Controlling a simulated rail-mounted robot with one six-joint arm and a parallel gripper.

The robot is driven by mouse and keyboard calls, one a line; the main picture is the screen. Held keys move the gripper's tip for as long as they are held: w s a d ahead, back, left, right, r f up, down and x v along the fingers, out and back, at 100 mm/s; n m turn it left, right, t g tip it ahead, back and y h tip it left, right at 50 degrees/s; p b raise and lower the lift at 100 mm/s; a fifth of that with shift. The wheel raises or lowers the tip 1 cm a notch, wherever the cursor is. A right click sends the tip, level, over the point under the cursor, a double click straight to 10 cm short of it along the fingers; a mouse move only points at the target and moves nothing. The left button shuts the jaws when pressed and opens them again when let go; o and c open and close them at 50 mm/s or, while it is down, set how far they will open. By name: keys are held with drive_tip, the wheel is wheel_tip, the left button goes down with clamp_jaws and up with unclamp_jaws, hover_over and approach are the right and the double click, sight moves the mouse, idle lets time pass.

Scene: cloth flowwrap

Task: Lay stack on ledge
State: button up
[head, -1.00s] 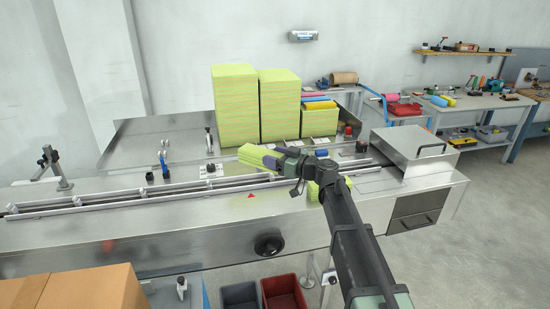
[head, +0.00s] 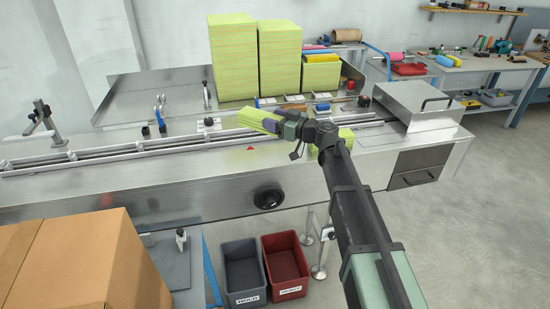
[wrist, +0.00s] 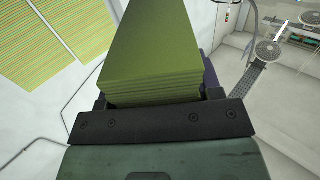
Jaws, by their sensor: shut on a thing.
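My gripper (head: 278,123) is shut on a flat stack of yellow-green cloths (head: 256,119). In the head view the stack points left from the jaws, in front of the tall cloth stacks and over the conveyor's rails. It looks held in the air, but the height of any gap below is hard to judge. In the wrist view the held stack (wrist: 150,45) stretches away from the jaws (wrist: 158,95), its layered edge facing me. Another small yellow-green pile (head: 346,137) sits on the machine top, partly hidden behind my arm. I cannot tell which surface is the ledge.
Tall yellow-green stacks (head: 233,60) and (head: 280,58), plus a shorter one (head: 321,75), stand behind the rails (head: 110,152). A metal housing (head: 418,103) rises at the right end. Cardboard boxes (head: 80,265) are front left. Grey (head: 244,268) and red (head: 285,262) bins stand below.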

sight(275, 161)
wheel_tip(275, 161, down, 12)
drive_tip(key=b, duration=0.9)
drive_tip(key=shift+f+b, duration=0.2)
drive_tip(key=shift+b, duration=0.15)
drive_tip(key=shift+r+p, duration=0.3)
drive_tip(key=shift+r, duration=0.05)
drive_tip(key=shift+f, duration=0.3)
drive_tip(key=o, duration=1)
drive_tip(key=v, duration=1.1)
drive_tip(key=s+d+f+m+g+h, duration=0.25)
drive_tip(key=s+f+h, duration=0.25)
drive_tip(key=s+f, duration=0.3)
drive_tip(key=s+d+f+m+g+h, duration=0.2)
drive_tip(key=s+f+m+g+h, duration=0.3)
drive_tip(key=s, duration=0.5)
drive_tip(key=s+d+f+m+h, duration=0.1)
drive_tip(key=s+d+h, duration=0.1)
drive_tip(key=s+d, duration=0.1)
drive_tip(key=s+d+f+m+h, duration=0.1)
drive_tip(key=s+d+m+h, duration=0.1)
drive_tip(key=s+d, duration=0.1)
drive_tip(key=s+d+f+m+h, duration=0.1)
drive_tip(key=s+d+m, duration=0.1)
drive_tip(key=s, duration=0.1)
drive_tip(key=shift+d+f+g+h, duration=0.35)
drive_tip(key=shift+d+f+h, duration=0.05)
drive_tip(key=shift+o, duration=0.4)
drive_tip(key=shift+w+d, duration=0.1)
